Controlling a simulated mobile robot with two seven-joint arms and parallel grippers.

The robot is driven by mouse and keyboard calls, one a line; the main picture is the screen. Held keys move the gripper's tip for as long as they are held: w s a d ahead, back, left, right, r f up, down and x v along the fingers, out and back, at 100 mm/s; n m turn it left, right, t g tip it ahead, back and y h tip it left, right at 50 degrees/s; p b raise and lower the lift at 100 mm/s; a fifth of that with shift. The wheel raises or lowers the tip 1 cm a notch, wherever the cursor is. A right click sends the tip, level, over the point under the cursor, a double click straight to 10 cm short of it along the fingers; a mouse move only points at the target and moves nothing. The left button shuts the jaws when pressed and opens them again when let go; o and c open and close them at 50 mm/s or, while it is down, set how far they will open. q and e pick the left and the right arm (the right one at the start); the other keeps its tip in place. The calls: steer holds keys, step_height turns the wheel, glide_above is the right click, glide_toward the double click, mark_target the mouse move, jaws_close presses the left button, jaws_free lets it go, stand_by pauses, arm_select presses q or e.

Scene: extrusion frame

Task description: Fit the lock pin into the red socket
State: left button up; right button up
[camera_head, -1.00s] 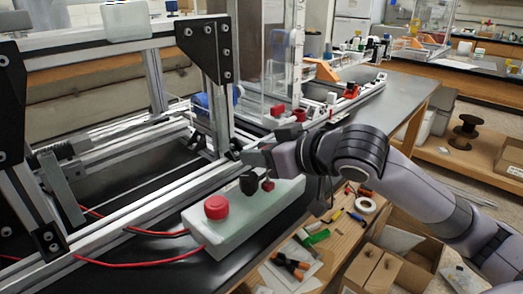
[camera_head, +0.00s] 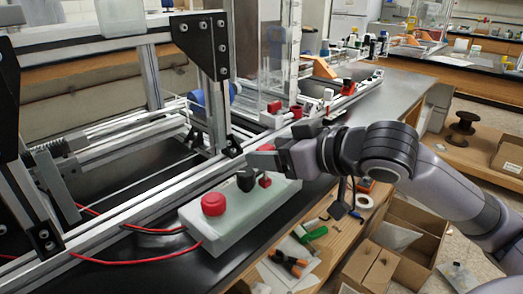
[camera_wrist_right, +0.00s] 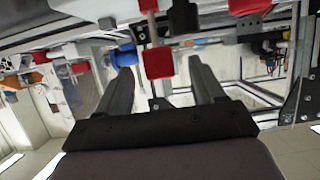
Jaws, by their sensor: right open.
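The lock pin has a red block-shaped head (camera_wrist_right: 158,62) and a thin metal shaft. In the right wrist view the head lies between the fingers of my right gripper (camera_wrist_right: 161,58), which are open with gaps on both sides. In the head view the red head (camera_head: 264,148) shows beside my right gripper (camera_head: 278,146). The red socket (camera_head: 265,181) is on the pale control box (camera_head: 235,218), beside the black knob (camera_head: 246,179). The shaft runs toward the socket (camera_wrist_right: 148,5); I cannot tell how deep it sits. My left gripper is not in view.
A red button (camera_head: 213,204) is on the left of the box. The aluminium extrusion frame (camera_head: 150,205) stands close behind and left. A red cable (camera_head: 150,258) crosses the black bench. Tools and open cartons (camera_head: 408,235) lie at the lower right.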

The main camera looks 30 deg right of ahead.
steer(key=v, duration=0.3)
stand_by(0.4)
stand_by(0.3)
